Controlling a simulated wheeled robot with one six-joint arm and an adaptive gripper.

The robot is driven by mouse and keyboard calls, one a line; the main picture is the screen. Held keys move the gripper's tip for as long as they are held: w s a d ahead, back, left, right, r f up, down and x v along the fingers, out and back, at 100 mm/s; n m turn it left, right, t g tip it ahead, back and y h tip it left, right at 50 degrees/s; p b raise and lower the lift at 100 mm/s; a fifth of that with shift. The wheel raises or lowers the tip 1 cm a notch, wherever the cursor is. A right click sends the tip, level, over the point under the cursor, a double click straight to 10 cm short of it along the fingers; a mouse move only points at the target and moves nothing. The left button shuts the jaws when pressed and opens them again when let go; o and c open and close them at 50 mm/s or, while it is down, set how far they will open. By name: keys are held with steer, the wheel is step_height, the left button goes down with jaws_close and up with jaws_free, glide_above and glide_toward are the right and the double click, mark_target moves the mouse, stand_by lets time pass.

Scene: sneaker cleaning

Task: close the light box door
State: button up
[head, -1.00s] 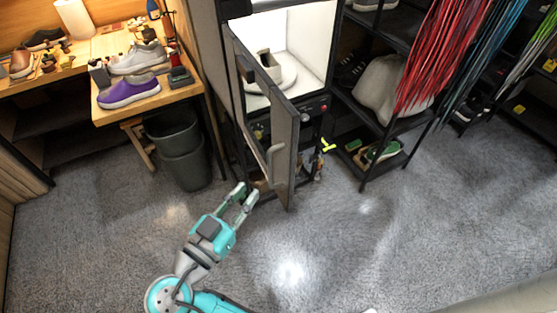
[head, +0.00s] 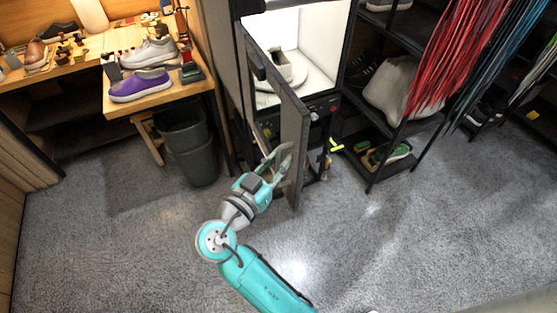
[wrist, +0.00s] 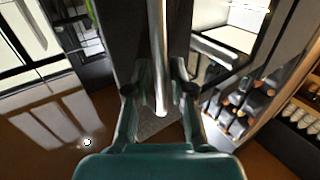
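The light box (head: 322,38) stands at the back centre, its bright white inside holding a pale shoe (head: 279,66) on a round turntable. Its dark door (head: 291,150) stands open, swung out toward me. My gripper (head: 277,158) is at the door's handle side, low on the panel. In the wrist view the silver handle bar (wrist: 158,55) runs down between the two fingers of my gripper (wrist: 157,85). The fingers are apart, with a gap visible on each side of the bar.
A grey bin (head: 187,145) stands left of the light box, beside a wooden bench (head: 205,85) with a purple shoe (head: 140,85). A black rack (head: 372,180) with shoes and a pale bag (head: 400,90) stands to the right. The carpet in front is clear.

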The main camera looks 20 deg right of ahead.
jaws_close()
